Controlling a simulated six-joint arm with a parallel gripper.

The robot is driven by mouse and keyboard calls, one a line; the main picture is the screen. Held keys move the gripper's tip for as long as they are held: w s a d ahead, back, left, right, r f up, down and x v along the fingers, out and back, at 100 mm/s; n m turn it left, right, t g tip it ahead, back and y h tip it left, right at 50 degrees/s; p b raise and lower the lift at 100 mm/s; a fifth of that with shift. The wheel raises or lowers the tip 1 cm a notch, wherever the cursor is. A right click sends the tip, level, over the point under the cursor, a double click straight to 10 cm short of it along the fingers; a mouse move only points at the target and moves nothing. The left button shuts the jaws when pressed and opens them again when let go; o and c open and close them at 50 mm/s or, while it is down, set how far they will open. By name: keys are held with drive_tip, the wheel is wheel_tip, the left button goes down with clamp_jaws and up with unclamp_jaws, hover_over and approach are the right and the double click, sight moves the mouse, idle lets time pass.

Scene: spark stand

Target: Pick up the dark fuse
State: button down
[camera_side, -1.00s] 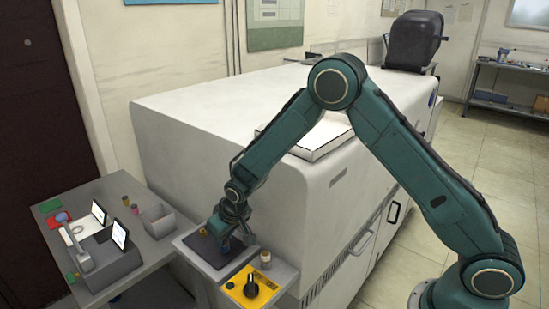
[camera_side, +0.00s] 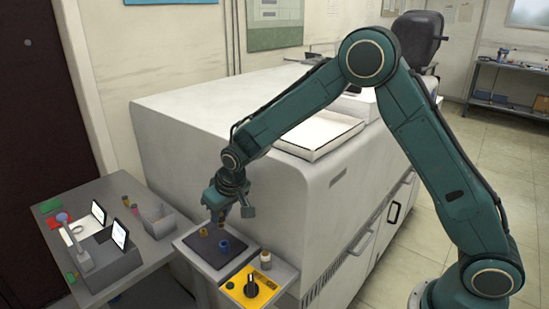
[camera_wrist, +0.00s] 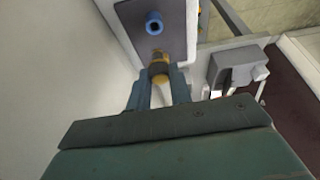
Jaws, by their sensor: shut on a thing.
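My gripper (camera_side: 217,220) is above the dark mat (camera_side: 207,250) on the small side shelf, pointing down. The blue fuse also shows at the top of the wrist view (camera_wrist: 153,22).
A yellow switch box with a black knob (camera_side: 250,288) and a small pale jar (camera_side: 265,260) are at the shelf's front right. A grey bin (camera_side: 158,220) and instruments stand on the table at left. The large white cabinet (camera_side: 290,170) rises close behind the shelf.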

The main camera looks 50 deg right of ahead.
wheel_tip(320, 180, up, 12)
idle(0.4)
